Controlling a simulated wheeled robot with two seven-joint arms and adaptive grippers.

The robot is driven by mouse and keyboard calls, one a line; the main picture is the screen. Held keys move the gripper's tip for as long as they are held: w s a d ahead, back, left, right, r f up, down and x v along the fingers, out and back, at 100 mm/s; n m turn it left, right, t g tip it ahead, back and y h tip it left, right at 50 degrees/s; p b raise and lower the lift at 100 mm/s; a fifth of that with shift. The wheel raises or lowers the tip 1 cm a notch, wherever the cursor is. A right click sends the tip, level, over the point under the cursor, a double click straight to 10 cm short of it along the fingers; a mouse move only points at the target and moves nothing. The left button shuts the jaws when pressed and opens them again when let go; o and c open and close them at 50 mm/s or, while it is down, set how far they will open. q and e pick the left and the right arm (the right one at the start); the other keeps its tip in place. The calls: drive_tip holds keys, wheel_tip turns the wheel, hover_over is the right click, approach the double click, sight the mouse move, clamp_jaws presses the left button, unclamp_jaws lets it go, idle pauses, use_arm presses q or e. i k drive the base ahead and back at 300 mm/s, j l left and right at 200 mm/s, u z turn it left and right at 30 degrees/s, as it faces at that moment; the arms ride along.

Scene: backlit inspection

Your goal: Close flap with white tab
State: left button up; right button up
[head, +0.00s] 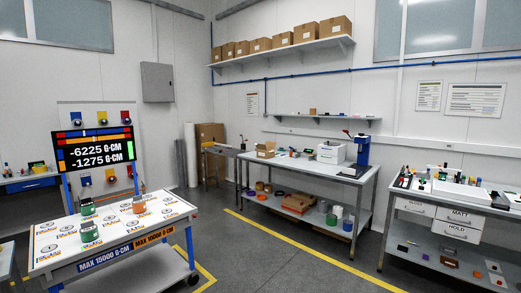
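I cannot make out a flap with a white tab for certain at this distance. A small cardboard box (265,151) on the middle workbench (330,174) looks open at the top, but no white tab on it can be told. Neither of my grippers is in view.
A right bench (455,204) has drawers and small items. Grey floor with yellow lines (300,252) lies open between them.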

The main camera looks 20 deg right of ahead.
sight(263, 147)
drive_tip(key=i+l+z, duration=0.25)
drive_tip(key=i, duration=0.5)
drive_tip(key=i+z, duration=0.2)
drive_tip(key=i, duration=0.55)
drive_tip(key=i+z, duration=0.1)
drive_tip(key=i, duration=1)
drive_tip(key=i+j+z, duration=0.15)
drive_tip(key=i, duration=0.9)
drive_tip(key=i+j+z, duration=0.2)
drive_tip(key=i, duration=0.3)
drive_tip(key=i+z, duration=0.2)
drive_tip(key=i, duration=0.3)
drive_tip(key=i+j+z, duration=0.15)
drive_tip(key=i+j, duration=0.15)
drive_tip(key=i, duration=0.2)
drive_tip(key=i+j+z, duration=0.2)
drive_tip(key=i, duration=0.25)
drive_tip(key=i+j, duration=0.1)
drive_tip(key=j, duration=0.3)
drive_tip(key=i+j+u, duration=0.1)
drive_tip(key=j, duration=0.25)
drive_tip(key=i+j, duration=0.2)
drive_tip(key=j, duration=0.2)
drive_tip(key=i+j, duration=0.1)
drive_tip(key=j, duration=0.25)
drive_tip(key=u, duration=0.05)
